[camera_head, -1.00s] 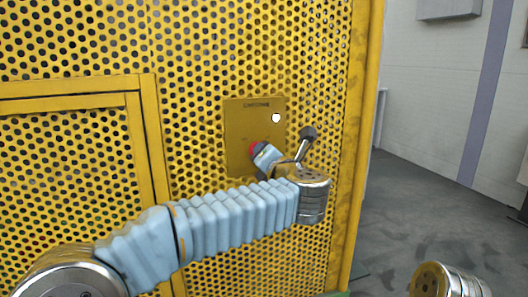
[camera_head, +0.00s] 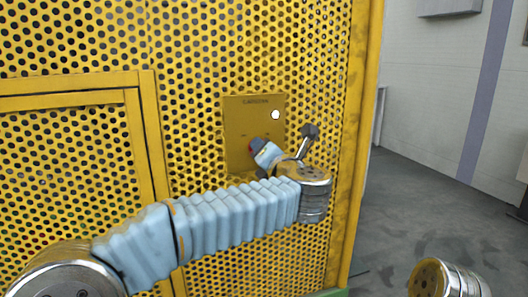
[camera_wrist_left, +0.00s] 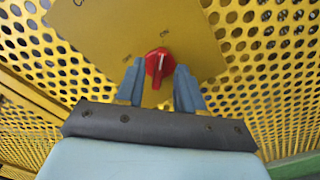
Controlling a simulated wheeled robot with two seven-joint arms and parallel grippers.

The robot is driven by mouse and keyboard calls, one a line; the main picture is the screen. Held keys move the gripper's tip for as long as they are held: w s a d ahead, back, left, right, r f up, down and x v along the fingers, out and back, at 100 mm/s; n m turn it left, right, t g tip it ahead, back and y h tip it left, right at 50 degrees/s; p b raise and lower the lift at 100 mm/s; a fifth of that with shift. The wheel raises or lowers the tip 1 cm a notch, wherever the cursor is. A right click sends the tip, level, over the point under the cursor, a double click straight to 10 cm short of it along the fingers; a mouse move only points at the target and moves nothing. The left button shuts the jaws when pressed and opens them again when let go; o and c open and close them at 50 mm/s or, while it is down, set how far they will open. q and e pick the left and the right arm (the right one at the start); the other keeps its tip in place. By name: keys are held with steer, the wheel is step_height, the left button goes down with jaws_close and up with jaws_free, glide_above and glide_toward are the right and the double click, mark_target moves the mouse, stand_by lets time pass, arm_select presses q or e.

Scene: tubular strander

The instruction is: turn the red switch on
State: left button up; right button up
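The red switch (camera_wrist_left: 158,62) is a rotary knob on a yellow panel (camera_head: 238,117); in the left wrist view it stands between my left gripper's two blue-grey fingers. My left gripper (camera_wrist_left: 160,75) is open around the knob, with a narrow gap seen on each side. In the head view my left gripper (camera_head: 258,145) is at the lower middle of the panel, and the red of the knob is hidden there. My right gripper is not in view; only part of my right arm shows at the bottom right.
A white round lamp (camera_head: 275,115) sits at the panel's upper right. The panel is on a perforated yellow guard (camera_head: 200,45) with a solid yellow post (camera_head: 357,150) at its right edge. Open grey floor (camera_head: 400,215) lies to the right, before a pale wall (camera_head: 430,85).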

arm_select(q)
steer(key=b+v, duration=0.1)
steer(key=v, duration=1.2)
